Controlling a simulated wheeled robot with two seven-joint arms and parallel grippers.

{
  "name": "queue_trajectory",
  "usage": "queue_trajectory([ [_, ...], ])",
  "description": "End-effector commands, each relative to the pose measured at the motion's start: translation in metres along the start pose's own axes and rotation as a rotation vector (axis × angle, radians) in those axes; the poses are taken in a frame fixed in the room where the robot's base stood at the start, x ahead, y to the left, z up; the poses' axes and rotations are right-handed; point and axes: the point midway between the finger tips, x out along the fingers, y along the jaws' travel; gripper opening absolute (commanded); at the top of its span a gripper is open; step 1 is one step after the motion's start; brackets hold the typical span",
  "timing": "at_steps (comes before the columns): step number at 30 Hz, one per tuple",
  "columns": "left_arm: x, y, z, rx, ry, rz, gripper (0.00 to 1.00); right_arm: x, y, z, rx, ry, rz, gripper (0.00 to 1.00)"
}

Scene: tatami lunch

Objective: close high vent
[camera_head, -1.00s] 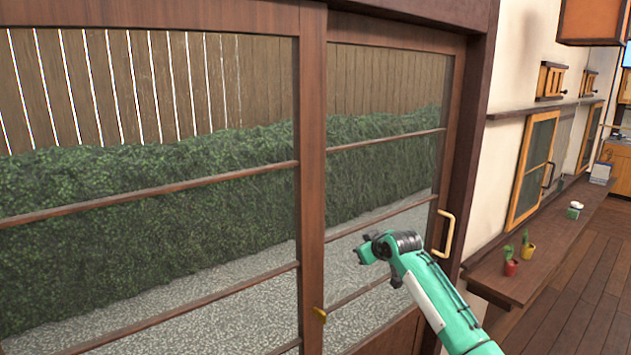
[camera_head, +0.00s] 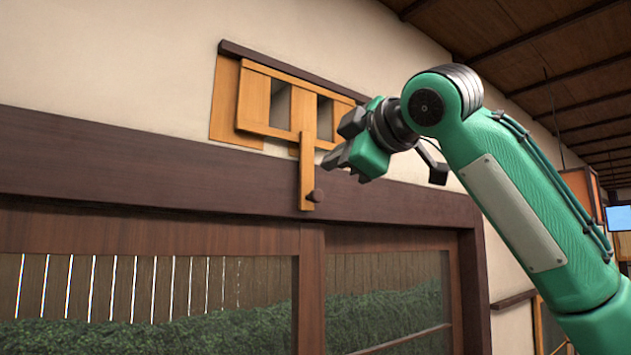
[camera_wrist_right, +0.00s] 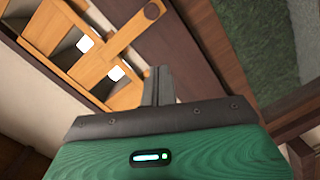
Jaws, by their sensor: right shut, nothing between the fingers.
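The high vent (camera_head: 268,98) is a light wooden slatted panel on the wall above the dark beam, with openings showing between its slats. A wooden strip (camera_head: 306,165) hangs from it, with a dark round knob (camera_head: 317,195) near its lower end. The vent also fills the upper left of the right wrist view (camera_wrist_right: 75,55), with the knob (camera_wrist_right: 152,11) at the top. My right gripper (camera_head: 337,162) is shut and empty, just right of the strip and above the knob; I cannot tell whether it touches. Its fingers also show in the wrist view (camera_wrist_right: 158,86). My left gripper is not in view.
A dark rail (camera_head: 290,72) runs along the vent's top. The thick dark beam (camera_head: 130,165) runs below it, over the sliding glass doors (camera_head: 150,290). Bare wall (camera_head: 120,60) lies left of the vent. A blue screen (camera_head: 619,218) is at the far right.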

Motion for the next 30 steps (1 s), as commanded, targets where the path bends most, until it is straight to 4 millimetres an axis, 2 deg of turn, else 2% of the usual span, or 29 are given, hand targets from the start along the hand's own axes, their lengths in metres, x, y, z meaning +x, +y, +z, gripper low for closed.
queue_trajectory([
  [3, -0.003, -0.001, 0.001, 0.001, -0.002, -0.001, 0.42, -0.009, 0.003, -0.011, -0.026, 0.001, 0.002, 0.00],
  [8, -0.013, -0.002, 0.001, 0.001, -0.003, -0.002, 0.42, 0.005, 0.006, -0.013, -0.029, 0.000, 0.001, 0.00],
  [21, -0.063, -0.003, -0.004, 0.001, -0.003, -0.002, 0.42, 0.088, 0.007, -0.014, -0.027, 0.001, 0.000, 0.00],
  [24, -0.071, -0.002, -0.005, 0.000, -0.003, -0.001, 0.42, 0.092, 0.008, 0.003, -0.026, -0.001, 0.002, 0.00],
  [30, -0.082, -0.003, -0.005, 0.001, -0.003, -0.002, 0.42, 0.097, 0.006, 0.021, -0.028, 0.001, 0.003, 0.00],
])
